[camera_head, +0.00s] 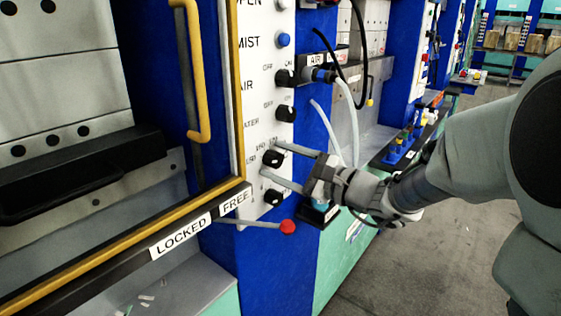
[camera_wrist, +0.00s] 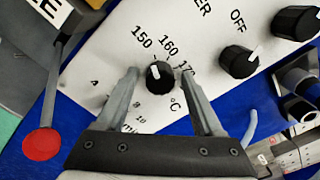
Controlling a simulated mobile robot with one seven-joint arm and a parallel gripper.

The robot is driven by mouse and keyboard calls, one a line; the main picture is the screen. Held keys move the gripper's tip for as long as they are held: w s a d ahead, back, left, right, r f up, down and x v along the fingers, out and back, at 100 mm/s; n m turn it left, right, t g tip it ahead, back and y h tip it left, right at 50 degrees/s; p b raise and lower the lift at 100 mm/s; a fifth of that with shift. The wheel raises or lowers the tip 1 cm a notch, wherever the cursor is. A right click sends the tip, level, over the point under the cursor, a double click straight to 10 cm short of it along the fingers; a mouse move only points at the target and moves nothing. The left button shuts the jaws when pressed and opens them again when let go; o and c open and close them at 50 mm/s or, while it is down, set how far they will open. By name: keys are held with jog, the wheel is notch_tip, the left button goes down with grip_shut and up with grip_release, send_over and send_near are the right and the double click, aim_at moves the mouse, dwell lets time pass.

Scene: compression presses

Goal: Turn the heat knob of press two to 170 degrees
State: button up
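The heat knob (camera_wrist: 160,79) is black and round, on a white panel (camera_wrist: 107,62) printed 150, 160, 170 and °C. Its white mark points up and left, roughly toward 150. In the head view the knob (camera_head: 273,159) is second from the bottom in a column of black knobs. My gripper (camera_wrist: 159,74) is open, with one finger on each side of the knob. Gaps show between fingers and knob in the wrist view. In the head view my gripper (camera_head: 270,159) reaches in from the right. No press number is readable.
A black knob (camera_head: 273,197) sits just below, partly hidden by my gripper in the wrist view. An OFF knob (camera_wrist: 238,62) is above. A red-balled lever (camera_head: 288,227) sticks out below, by LOCKED and FREE labels. White hoses (camera_head: 347,105) hang close right.

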grip_shut()
dwell(0.3)
jog(key=m+p, duration=0.1)
jog(key=m, duration=0.1)
jog(key=m+p, duration=0.1)
jog(key=shift+r+m+p, duration=0.2)
jog(key=shift+m+p, duration=0.2)
jog(key=m+p, duration=0.4)
jog(key=shift+m, duration=0.3)
jog(key=m+p, duration=0.5)
jog(key=shift+p, duration=0.4)
jog(key=m+p, duration=0.3)
jog(key=shift+m+p, duration=0.3)
jog(key=shift+f+m+p, duration=0.15)
jog(key=shift+m+p, duration=0.15)
jog(key=shift+f, duration=0.1)
